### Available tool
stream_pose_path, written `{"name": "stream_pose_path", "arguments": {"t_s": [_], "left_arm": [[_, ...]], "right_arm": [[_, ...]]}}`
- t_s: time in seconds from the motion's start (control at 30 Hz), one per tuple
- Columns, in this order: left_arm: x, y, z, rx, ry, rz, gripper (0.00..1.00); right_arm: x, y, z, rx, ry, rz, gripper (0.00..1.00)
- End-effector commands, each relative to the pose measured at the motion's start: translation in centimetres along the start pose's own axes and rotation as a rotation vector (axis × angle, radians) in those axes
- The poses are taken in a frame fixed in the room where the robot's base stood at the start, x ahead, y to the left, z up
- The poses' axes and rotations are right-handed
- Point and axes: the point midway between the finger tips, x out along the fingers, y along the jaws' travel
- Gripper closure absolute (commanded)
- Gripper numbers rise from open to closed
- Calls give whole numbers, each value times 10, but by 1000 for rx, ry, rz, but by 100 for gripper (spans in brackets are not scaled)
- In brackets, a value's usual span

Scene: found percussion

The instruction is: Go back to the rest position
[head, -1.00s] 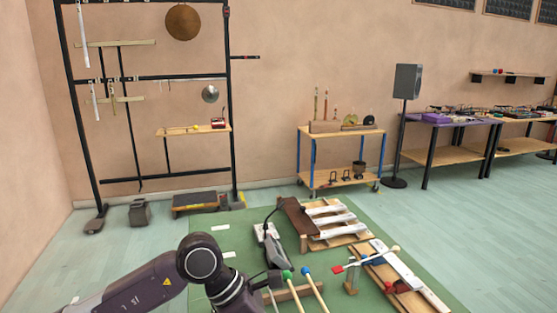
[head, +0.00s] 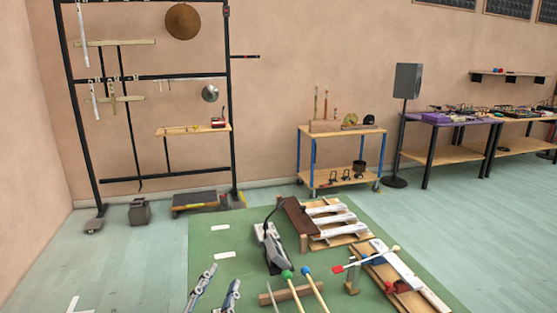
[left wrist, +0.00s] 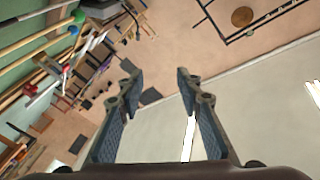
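My left gripper (head: 224,275) shows at the bottom of the head view, over the left part of the green mat (head: 208,253). Its two grey fingers point up and stand apart with nothing between them. In the left wrist view the same gripper (left wrist: 157,75) is wide open and empty, with wall and floor beyond its fingertips. The rest of my left arm is out of the head view. My right gripper is in neither view.
Mallets with green and blue heads (head: 306,272) lean on a wooden rest (head: 277,294) right of the gripper. A grey pedal-like device (head: 272,246) and wooden bar frames (head: 333,218) stand beyond. A black rack (head: 152,78) stands at the back left. Floor at left is mostly clear.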

Motion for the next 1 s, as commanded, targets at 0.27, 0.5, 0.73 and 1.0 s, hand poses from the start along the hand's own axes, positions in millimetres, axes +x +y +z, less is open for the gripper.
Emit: {"name": "stream_pose_path", "arguments": {"t_s": [0.27, 0.5, 0.73, 1.0], "left_arm": [[-111, 66, 165, -322, -636, 192, 67], [-218, 111, 219, -473, -999, 333, 67], [-305, 138, 233, -559, -1250, 444, 67], [-287, 188, 295, -547, -1265, 455, 67]], "right_arm": [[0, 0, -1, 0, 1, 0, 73], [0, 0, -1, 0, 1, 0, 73], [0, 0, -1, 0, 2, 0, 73], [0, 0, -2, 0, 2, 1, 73]]}}
